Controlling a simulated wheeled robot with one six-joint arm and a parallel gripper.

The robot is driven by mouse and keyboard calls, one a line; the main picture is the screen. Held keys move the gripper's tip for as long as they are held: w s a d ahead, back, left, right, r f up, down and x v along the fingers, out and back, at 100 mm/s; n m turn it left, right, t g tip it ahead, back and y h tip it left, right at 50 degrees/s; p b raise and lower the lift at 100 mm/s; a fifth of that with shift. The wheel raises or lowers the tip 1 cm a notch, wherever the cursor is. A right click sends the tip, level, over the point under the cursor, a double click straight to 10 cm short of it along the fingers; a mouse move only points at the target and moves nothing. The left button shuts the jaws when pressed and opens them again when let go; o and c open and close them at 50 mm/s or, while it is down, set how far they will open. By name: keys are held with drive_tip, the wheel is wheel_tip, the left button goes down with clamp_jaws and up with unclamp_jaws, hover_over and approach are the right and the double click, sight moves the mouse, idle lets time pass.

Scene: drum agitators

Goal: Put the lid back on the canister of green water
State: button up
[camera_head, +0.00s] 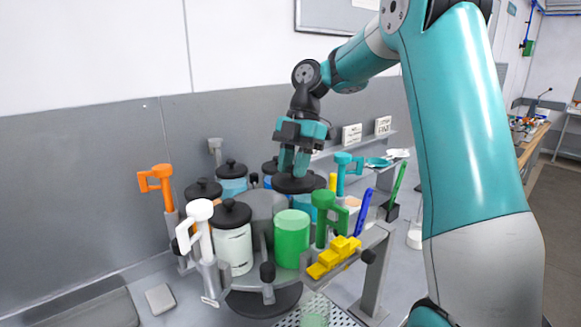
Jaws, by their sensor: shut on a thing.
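The green canister (292,240) stands at the front right of a round carousel. No lid is on it, and its top shows plain green. My gripper (295,172) is behind and above it, pointing down and shut on a black lid (299,184). The lid is about level. A blue canister (303,207) shows just below the lid, behind the green one. I cannot tell whether the lid touches the blue canister or hangs above it.
A white canister (234,248) with a black lid stands left of the green one, around a grey central drum (266,208). Upright handles, orange (160,187), white (200,228), green (326,215) and teal (345,172), ring the carousel. A yellow stepped piece (335,257) sits at front right.

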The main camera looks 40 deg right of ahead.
drive_tip(key=shift+a+f+b, duration=0.15)
drive_tip(key=shift+f+b, duration=0.4)
drive_tip(key=shift+f, duration=0.15)
wheel_tip(320, 180, down, 5)
drive_tip(key=b, duration=0.4)
drive_tip(key=shift+r, duration=0.15)
drive_tip(key=shift+b, duration=0.6)
idle(1.1)
drive_tip(key=o, duration=1.5)
drive_tip(key=shift+c, duration=0.2)
drive_tip(key=shift+r+p, duration=3.35)
drive_tip(key=shift+r, duration=0.05)
